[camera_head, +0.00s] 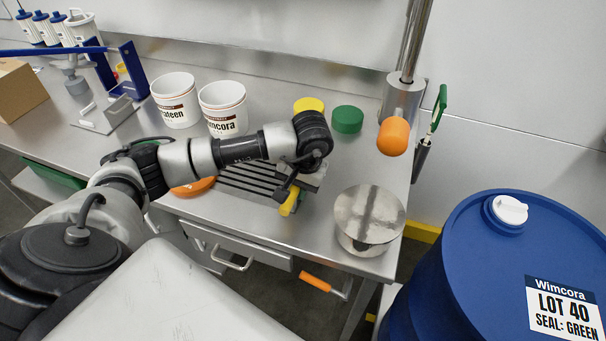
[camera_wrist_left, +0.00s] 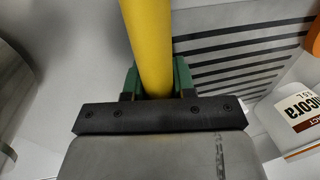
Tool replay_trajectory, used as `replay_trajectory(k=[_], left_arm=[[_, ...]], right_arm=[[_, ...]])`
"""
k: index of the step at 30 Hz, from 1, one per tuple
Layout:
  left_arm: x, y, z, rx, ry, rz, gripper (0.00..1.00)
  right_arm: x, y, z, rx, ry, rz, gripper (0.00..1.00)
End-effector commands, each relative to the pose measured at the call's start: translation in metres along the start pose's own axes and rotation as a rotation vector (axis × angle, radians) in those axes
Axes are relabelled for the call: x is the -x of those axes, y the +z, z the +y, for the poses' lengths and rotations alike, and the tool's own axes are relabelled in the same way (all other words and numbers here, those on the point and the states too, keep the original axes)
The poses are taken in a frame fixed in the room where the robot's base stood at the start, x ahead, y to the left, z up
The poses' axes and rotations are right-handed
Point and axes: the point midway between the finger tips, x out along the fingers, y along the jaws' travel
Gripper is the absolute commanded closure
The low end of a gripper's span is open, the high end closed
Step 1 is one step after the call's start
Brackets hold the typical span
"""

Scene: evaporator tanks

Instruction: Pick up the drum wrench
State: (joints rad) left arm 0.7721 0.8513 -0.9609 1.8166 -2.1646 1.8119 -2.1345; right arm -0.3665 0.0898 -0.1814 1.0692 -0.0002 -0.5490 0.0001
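My left gripper (camera_head: 290,196) points down over the bench, at the right end of a slatted black grille (camera_head: 245,185). A yellow rod (camera_head: 289,203), which looks like the handle of the drum wrench, shows below it. In the left wrist view the yellow rod (camera_wrist_left: 148,45) passes between the green fingers of the left gripper (camera_wrist_left: 157,80), with a finger close against each side. The gripper looks shut on it. The rod's far end is out of the wrist view, and whether it touches the bench is unclear. My right gripper is not in view.
A steel cylinder (camera_head: 369,218) stands right of the gripper. Two white buckets (camera_head: 223,108), a yellow lid (camera_head: 309,105) and a green lid (camera_head: 348,119) stand behind. An orange knob (camera_head: 393,137) hangs on a post. A blue drum (camera_head: 470,265) is at right.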

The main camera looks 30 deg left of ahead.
Motion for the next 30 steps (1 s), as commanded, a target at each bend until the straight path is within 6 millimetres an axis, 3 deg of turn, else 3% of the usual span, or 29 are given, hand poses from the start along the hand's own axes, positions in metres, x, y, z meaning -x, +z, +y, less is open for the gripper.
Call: replay_trajectory(k=[3, 14, 30], left_arm=[[0.000, 0.000, 0.000, 0.000, 0.000, 0.000, 1.00], [0.004, -0.001, -0.001, 0.001, 0.001, 0.002, 1.00], [0.092, -0.001, -0.017, -0.001, 0.001, 0.004, 1.00]], right_arm=[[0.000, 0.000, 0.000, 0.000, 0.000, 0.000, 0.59], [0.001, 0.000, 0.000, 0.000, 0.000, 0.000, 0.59], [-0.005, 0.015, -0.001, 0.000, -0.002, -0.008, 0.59]])
